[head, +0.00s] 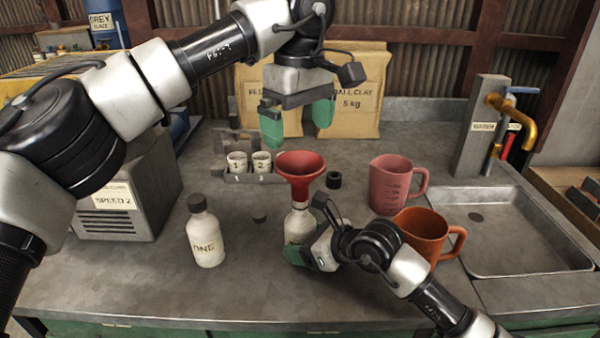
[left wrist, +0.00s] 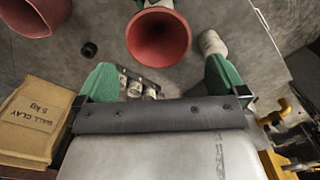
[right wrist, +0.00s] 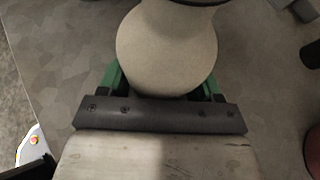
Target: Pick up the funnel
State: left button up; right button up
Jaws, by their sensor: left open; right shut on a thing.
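The red funnel (head: 301,170) sits upright in the mouth of a white bottle (head: 299,222) on the counter. My right gripper (head: 300,256) is shut on this bottle low on its body; the right wrist view shows the bottle (right wrist: 167,50) between the green fingers. My left gripper (head: 297,122) is open and empty, above and behind the funnel, with its fingers pointing down. In the left wrist view the funnel's wide mouth (left wrist: 158,38) lies ahead of the two spread fingers (left wrist: 163,85), apart from them.
A second capped white bottle (head: 206,232) stands to the left. A pink jug (head: 396,184) and an orange jug (head: 423,236) stand right, before the sink (head: 505,220). Clay bags (head: 356,95) stand at the back.

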aim_at(299, 161)
pick_arm(q)
jog(key=f, duration=1)
jog(key=shift+w, duration=0.2)
jog(key=c, duration=0.5)
